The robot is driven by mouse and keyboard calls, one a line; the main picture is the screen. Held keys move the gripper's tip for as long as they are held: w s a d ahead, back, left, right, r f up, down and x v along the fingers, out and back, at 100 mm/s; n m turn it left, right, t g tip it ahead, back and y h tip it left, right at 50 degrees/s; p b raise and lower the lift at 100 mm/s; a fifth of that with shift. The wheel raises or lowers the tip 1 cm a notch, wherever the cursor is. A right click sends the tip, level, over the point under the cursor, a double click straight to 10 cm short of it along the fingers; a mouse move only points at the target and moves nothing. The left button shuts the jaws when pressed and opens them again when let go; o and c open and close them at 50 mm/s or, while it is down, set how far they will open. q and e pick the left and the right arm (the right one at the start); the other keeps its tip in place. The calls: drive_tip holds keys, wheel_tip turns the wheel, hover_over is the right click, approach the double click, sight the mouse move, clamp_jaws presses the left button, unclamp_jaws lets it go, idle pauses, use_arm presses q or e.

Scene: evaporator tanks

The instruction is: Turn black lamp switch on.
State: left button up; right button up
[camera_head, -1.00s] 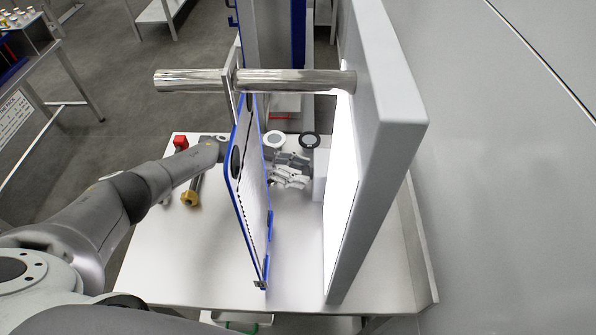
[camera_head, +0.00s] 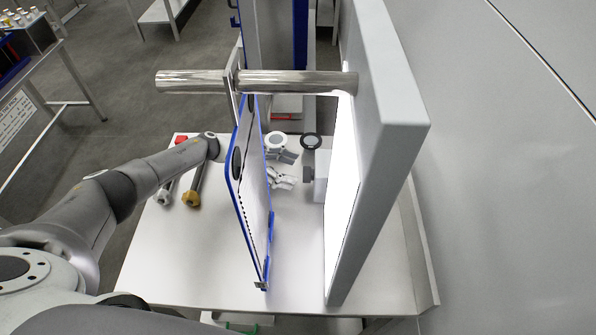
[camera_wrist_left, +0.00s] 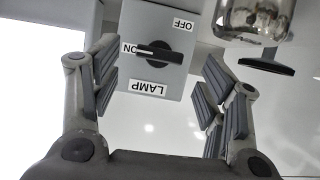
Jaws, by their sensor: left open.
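The black lamp switch (camera_wrist_left: 160,52) sits on a grey box labelled LAMP, ON and OFF, upside down in the left wrist view. Its handle lies level and its white mark points at the ON label (camera_wrist_left: 131,49). In the head view the switch (camera_head: 308,173) sticks out from the box on the inner side of the upright panel. My left gripper (camera_head: 284,168) is open behind the blue-edged board, a little left of the switch and apart from it. In the left wrist view its open fingers (camera_wrist_left: 160,92) frame the box. My right gripper is not in view.
The blue-edged board (camera_head: 252,190) stands between my left arm and the switch. Tools with red and yellow ends (camera_head: 191,198) lie left on the white table (camera_head: 180,260).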

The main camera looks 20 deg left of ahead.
use_arm(q)
drive_tip(key=v, duration=0.8)
drive_tip(key=shift+a, duration=0.3)
drive_tip(key=shift+s, duration=0.1)
